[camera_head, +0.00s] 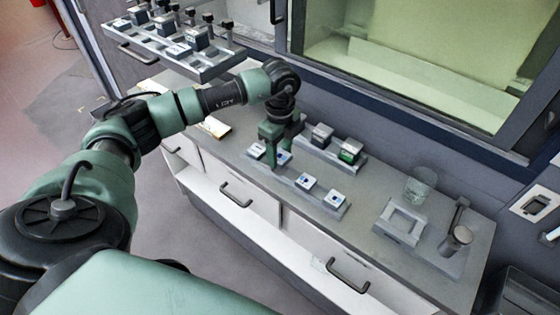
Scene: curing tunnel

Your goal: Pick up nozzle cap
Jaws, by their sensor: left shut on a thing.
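My left gripper (282,142) reaches down over the grey bench with its green fingers at the row of small white-and-blue pieces. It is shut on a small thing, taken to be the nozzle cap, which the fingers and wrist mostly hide. I cannot tell whether it is clear of the rack. Other small pieces in the front rack (320,197) show beside the fingers: one at the left (257,150), one just below (283,157), and two to the right (307,181) and (333,196). My right gripper is not in view.
Behind the gripper, a second rack holds a grey block (321,136) and a green-marked block (350,151). A clear cup (420,185), a square frame (402,222) and a post fixture (456,238) stand at the right. A raised tray (165,47) and a glazed chamber (420,75) lie behind.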

